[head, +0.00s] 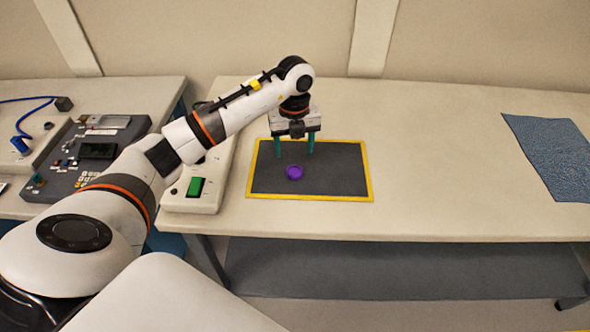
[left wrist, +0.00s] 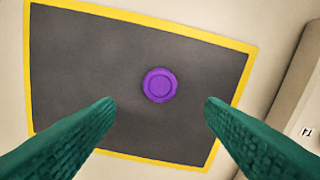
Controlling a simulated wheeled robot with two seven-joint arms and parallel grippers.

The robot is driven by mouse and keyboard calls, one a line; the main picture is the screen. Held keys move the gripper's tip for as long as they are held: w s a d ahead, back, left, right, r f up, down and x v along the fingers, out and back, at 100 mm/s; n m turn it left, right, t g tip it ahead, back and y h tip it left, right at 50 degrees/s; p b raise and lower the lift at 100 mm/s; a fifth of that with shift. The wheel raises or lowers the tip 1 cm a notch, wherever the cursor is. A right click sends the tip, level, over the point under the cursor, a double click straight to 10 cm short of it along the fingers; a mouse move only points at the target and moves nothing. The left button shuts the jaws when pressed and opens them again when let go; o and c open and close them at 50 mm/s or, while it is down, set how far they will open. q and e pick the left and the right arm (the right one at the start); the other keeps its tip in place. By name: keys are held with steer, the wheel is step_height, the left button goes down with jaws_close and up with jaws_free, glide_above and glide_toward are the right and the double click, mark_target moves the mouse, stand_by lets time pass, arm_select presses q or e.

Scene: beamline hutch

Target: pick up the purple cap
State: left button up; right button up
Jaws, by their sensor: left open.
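The purple cap (head: 294,172) is a small round disc lying on a dark grey mat with a yellow border (head: 340,183). In the left wrist view the cap (left wrist: 160,85) shows whole, with a raised rim, between and beyond the fingertips. My left gripper (head: 295,154) points down over the mat with its green fingers apart and nothing between them. In the left wrist view its fingers (left wrist: 160,101) stand wide on both sides of the cap without touching it. My right gripper is in neither view.
A pale box with a green switch (head: 195,187) stands left of the mat. A control panel (head: 92,150) and a blue cable (head: 30,122) are on the left bench. A blue textured cloth (head: 553,155) lies at the right. The tabletop (head: 440,160) between mat and cloth is clear.

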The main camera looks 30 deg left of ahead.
mark_target(294, 170)
arm_select(q)
steer(key=shift+s+d+f+p, duration=0.1)
steer(key=shift+f+p, duration=0.2)
steer(key=shift+f, duration=1.4)
steer(key=shift+s+d+f+p, duration=0.1)
steer(key=shift+f+p, duration=0.2)
steer(key=shift+f, duration=1.4)
steer(key=shift+a, duration=0.1)
steer(key=c, duration=1)
